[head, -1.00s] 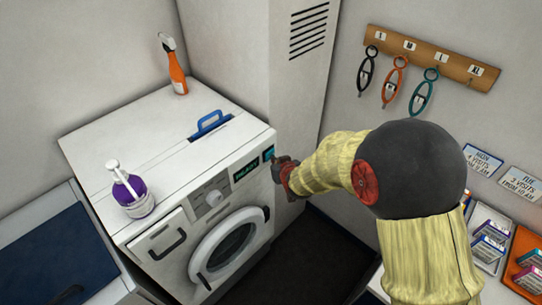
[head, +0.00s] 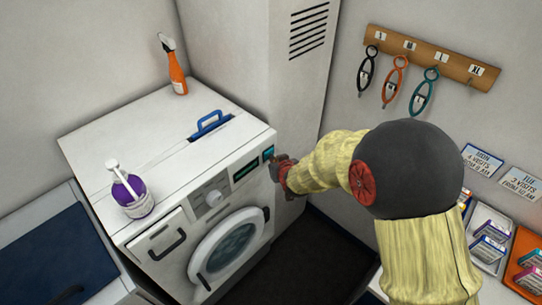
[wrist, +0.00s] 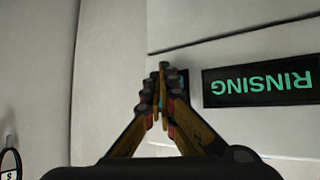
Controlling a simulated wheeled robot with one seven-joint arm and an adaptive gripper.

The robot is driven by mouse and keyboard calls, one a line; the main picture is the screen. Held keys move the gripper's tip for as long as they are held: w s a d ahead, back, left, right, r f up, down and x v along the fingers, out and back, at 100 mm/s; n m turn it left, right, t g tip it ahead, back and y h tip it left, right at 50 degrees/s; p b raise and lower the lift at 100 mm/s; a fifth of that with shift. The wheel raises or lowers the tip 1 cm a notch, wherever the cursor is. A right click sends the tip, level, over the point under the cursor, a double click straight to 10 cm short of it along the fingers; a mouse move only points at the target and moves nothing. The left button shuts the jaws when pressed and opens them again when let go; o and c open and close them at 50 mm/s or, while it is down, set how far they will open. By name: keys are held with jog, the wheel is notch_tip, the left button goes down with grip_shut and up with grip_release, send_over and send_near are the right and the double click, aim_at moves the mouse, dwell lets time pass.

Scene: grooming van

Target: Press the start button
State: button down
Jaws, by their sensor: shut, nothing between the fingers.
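The white washing machine (head: 178,250) stands at the left in the head view. Its teal start button (head: 268,153) is at the right end of the front panel, beside the dark display (head: 246,170). In the wrist view the display (wrist: 262,86) reads RINSING upside down. My gripper (head: 277,166) is shut and empty, with its tips at the panel by the button. In the wrist view the closed fingertips (wrist: 161,84) cover most of the button; I cannot tell whether they touch it. The round door (head: 228,250) is closed, with a bluish, water-like look inside.
An orange spray bottle (head: 176,68) and a purple pump bottle (head: 133,194) stand on the machine top. A tall vented cabinet (head: 290,80) stands close behind my gripper. Dark floor lies below.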

jog(key=shift+d, duration=0.1)
jog(key=shift+s+d, duration=0.55)
jog(key=shift+s, duration=0.05)
jog(key=shift+s+d, duration=1.8)
dwell(0.5)
